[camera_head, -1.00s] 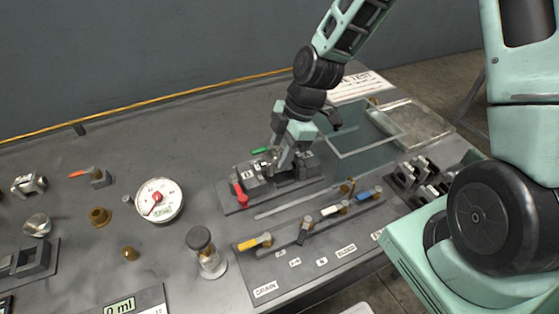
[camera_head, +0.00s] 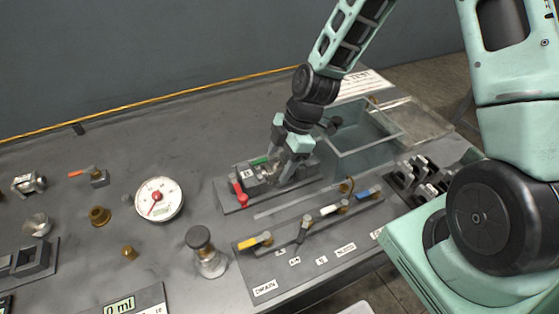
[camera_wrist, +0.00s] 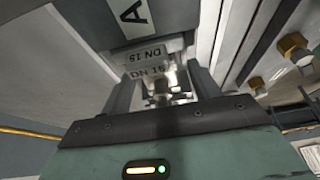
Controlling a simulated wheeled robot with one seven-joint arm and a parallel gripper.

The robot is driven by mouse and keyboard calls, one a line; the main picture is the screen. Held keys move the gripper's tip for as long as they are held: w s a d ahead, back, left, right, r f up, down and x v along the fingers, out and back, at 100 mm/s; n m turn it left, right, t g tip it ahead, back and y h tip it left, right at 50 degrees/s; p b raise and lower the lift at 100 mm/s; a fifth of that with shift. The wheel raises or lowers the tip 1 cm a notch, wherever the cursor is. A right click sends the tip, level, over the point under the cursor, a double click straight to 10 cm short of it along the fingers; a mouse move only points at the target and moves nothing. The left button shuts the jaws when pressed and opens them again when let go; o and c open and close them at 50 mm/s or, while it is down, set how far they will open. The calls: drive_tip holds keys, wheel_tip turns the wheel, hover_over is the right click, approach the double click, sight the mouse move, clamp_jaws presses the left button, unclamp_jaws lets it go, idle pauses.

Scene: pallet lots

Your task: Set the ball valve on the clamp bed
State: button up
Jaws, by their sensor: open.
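The clamp bed (camera_head: 234,207) is a dark grey base with a red lever (camera_head: 240,195), near the middle of the bench. A ball valve with a green handle (camera_head: 262,160) appears to sit low on it, with its body mostly hidden by my gripper (camera_head: 284,176). My gripper is down over the bed's right part. In the wrist view, my open fingers (camera_wrist: 163,82) stand either side of shiny metal (camera_wrist: 168,82), probably the valve body. Beyond it is a block marked DN 15 (camera_wrist: 146,57). I cannot tell whether the valve is fully seated.
A clear-walled tank (camera_head: 366,151) stands just behind and right of the bed. In front is a panel with several coloured levers (camera_head: 330,211). Loose fittings, including an orange-levered valve (camera_head: 98,178), lie farther left.

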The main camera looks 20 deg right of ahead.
drive_tip(key=v, duration=1.2)
drive_tip(key=shift+s+a+r, duration=0.15)
drive_tip(key=shift+s+a, duration=0.05)
drive_tip(key=s+a+r+m+h, duration=0.2)
drive_tip(key=s+a+m, duration=0.3)
drive_tip(key=s, duration=0.4)
drive_tip(key=s+a+r+m+h, duration=0.1)
drive_tip(key=s+a+r+m, duration=0.3)
drive_tip(key=s, duration=0.6)
drive_tip(key=shift+s+a+m+h, duration=0.3)
drive_tip(key=shift+a+m+h, duration=0.1)
drive_tip(key=shift+a+m, duration=0.3)
